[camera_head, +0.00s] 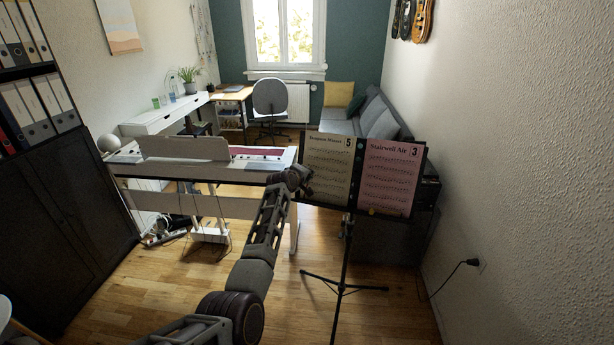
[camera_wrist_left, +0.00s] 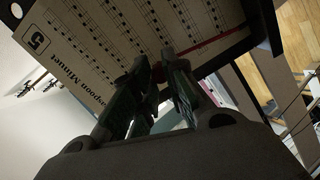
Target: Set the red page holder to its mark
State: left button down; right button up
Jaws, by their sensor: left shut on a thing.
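The black music stand (camera_head: 357,205) holds two sheets, a cream page (camera_head: 328,165) marked 5 and a pink page (camera_head: 389,180) marked 3. My left gripper (camera_head: 303,180) is at the stand's lower left, in front of the cream page. In the left wrist view its fingers (camera_wrist_left: 157,68) are shut on the small red page holder (camera_wrist_left: 158,73), mostly hidden between them. A thin red strip (camera_wrist_left: 215,40) runs across the cream page from near the fingertips; I cannot tell if it belongs to the holder. I cannot make out the mark. My right gripper is not in view.
A white digital piano (camera_head: 200,172) stands left of the music stand, behind my left arm. The stand's tripod legs (camera_head: 342,287) spread on the wooden floor. A dark box (camera_head: 395,240) is close behind the stand, near the right wall.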

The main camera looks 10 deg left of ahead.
pick_arm(q)
jog(key=shift+a+r, duration=0.1)
jog(key=shift+r, duration=0.1)
jog(key=c, duration=1.4)
grip_release()
jog(key=shift+f, duration=0.15)
jog(key=shift+o, duration=0.2)
jog(key=shift+s, duration=0.15)
jog(key=v, duration=1.1)
jog(key=shift+s+a, duration=0.15)
jog(key=shift+s, duration=0.1)
